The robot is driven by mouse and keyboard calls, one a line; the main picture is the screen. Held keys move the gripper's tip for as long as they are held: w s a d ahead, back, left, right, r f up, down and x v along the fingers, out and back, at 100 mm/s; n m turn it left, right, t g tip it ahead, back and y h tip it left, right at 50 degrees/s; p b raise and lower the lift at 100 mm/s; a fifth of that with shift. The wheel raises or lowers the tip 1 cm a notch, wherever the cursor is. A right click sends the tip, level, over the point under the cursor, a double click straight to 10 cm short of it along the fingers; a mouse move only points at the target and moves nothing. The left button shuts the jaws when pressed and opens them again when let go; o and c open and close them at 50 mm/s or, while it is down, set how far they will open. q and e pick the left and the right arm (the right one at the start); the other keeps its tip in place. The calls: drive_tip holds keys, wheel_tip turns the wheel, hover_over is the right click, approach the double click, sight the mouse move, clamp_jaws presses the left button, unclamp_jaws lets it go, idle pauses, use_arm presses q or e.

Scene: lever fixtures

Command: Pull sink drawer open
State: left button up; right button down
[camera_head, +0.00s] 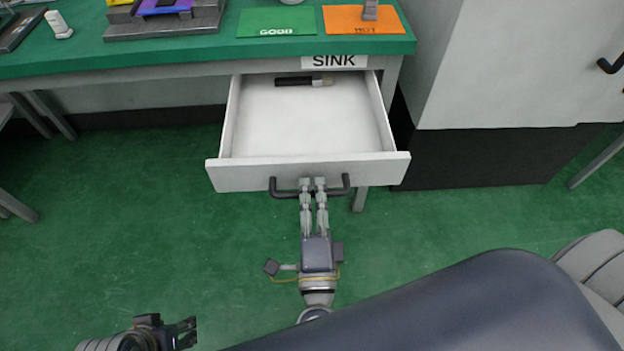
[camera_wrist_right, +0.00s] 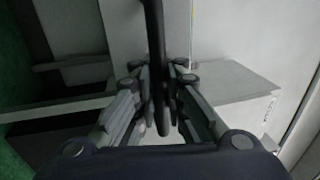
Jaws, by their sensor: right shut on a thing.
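The sink drawer (camera_head: 300,172) is pulled well out from under the table, below the SINK label (camera_head: 334,62). Its white inside shows, with a dark cylindrical object with a pale end (camera_head: 303,81) lying at the back. My right gripper (camera_head: 312,184) is shut on the dark drawer handle (camera_head: 278,187) near its middle; the handle also shows in the right wrist view (camera_wrist_right: 154,45), running between the fingers. My left gripper (camera_head: 188,332) is at the lower left, low and away from the drawer; its fingers look apart with nothing between them.
The green tabletop (camera_head: 130,57) bears a green GOOD card (camera_head: 277,22), an orange HOT card (camera_head: 362,20) and a small white object (camera_head: 58,24). A white cabinet (camera_head: 530,75) with a black handle stands at the right. The green floor left of the drawer is clear.

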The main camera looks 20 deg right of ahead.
drive_tip(key=shift+f, duration=0.2)
drive_tip(key=c, duration=1.7)
unclamp_jaws()
drive_tip(key=shift+o, duration=0.2)
drive_tip(key=shift+r, duration=0.1)
drive_tip(key=v, duration=1.2)
